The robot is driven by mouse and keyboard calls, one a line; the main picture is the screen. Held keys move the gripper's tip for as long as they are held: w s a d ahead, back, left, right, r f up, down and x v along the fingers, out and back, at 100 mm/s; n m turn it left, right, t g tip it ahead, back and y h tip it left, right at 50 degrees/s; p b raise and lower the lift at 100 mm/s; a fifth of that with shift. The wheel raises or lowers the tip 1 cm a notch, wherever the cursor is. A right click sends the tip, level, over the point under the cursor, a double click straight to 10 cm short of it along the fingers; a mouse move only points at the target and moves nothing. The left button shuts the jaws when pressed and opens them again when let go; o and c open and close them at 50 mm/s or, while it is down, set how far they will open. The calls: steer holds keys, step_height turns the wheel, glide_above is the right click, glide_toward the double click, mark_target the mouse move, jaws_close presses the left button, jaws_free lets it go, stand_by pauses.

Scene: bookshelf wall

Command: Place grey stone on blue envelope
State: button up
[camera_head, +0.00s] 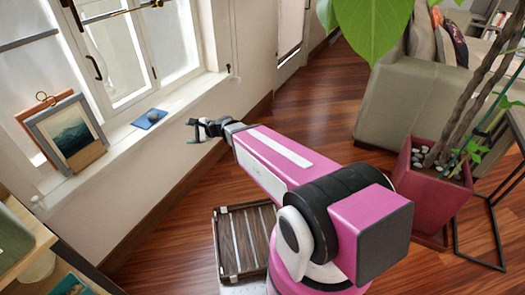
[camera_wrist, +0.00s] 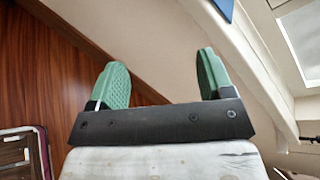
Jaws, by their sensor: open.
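The blue envelope (camera_head: 149,119) lies flat on the white window sill in the head view. The grey stone (camera_head: 153,115) rests on the envelope, near its middle. A blue corner of the envelope (camera_wrist: 225,8) shows at the top edge of the wrist view; the stone is not seen there. My gripper (camera_head: 193,131) is to the right of the envelope, out in front of the sill and apart from it. In the wrist view its two green fingers (camera_wrist: 160,82) stand wide apart with nothing between them.
A framed mountain picture (camera_head: 68,130) leans on the sill left of the envelope. A slatted wooden crate (camera_head: 240,238) stands on the floor below my arm. A pink planter (camera_head: 428,188) with a plant stands at right, near a grey sofa (camera_head: 405,95). Wooden floor beyond my gripper is clear.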

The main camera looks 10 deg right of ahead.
steer(key=s+d+f+n+g+h, duration=0.2)
steer(key=s+d+n+h, duration=0.2)
steer(key=d, duration=0.5)
steer(key=s+d+f+n+g+h, duration=0.1)
steer(key=s+d+n+g+h, duration=0.1)
steer(key=d, duration=0.8)
steer(key=s+d+f+n+g+h, duration=0.2)
steer(key=s+d+n+h, duration=0.3)
steer(key=d, duration=0.5)
steer(key=n+h, duration=0.1)
steer(key=n, duration=0.1)
steer(key=shift+s+f+n+h, duration=0.35)
steer(key=shift+n+h, duration=0.05)
steer(key=shift+a, duration=0.15)
